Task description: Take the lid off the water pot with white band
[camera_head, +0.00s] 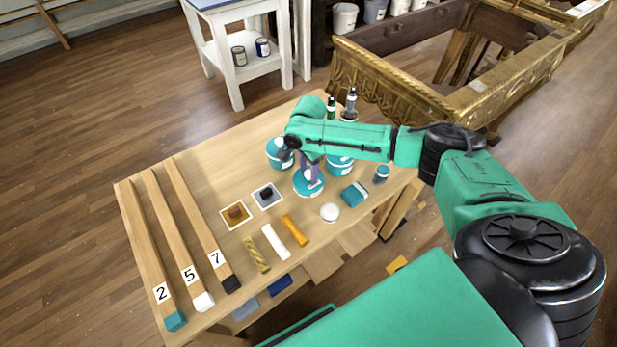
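Several teal pots stand close together near the back right of the wooden table. One pot (280,155) is at the left, one (341,166) at the right, and one (308,186) in front. White patches show on them, but they are too small for me to tell which has a white band. My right gripper (311,176) points down at the top of the front pot. Its fingertips are small and partly merge with the pot, so I cannot tell whether they are open or touch a lid. My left gripper is not in view.
Three long wooden bars (160,235) lie at the table's left. Two small square tiles (266,196), short rods (275,242), a white round piece (329,212) and a teal block (355,194) lie in front of the pots. Dark bottles (351,100) stand behind. A gilt frame (400,80) is beyond.

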